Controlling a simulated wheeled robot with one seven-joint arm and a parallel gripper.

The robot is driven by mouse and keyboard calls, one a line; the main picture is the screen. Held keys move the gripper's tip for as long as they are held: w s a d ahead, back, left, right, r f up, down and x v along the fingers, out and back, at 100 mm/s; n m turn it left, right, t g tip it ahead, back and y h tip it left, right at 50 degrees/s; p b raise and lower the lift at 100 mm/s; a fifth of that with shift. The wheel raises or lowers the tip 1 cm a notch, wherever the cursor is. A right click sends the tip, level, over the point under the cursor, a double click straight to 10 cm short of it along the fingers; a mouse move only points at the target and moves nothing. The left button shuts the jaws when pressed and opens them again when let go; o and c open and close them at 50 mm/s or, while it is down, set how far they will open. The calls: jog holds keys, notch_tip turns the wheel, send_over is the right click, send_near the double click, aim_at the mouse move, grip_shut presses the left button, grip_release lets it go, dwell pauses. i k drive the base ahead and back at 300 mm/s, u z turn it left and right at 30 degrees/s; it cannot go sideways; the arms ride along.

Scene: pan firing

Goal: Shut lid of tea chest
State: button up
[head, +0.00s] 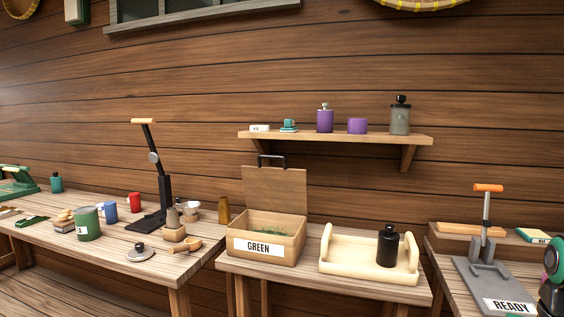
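The tea chest (266,247) is an open wooden box with a white label reading GREEN, on the middle table. Its lid (275,190) stands raised, nearly upright, at the back of the box. A dark handle (271,160) sits at the lid's top edge. Green tea leaves (268,230) show inside the box. My gripper is not seen. A dark rounded part with green rings at the right edge seems to belong to my arm, well away from the chest.
A pale tray (345,268) holding a black bottle (388,246) stands just right of the chest. A wall shelf (340,137) with purple canisters hangs above the lid. The left table holds a black lever stand (164,195), pots and cans. A grey READY press (487,280) stands right.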

aim_at(282, 189)
jog(key=z, duration=0.05)
jog(key=i, duration=1)
jog(key=u, duration=0.05)
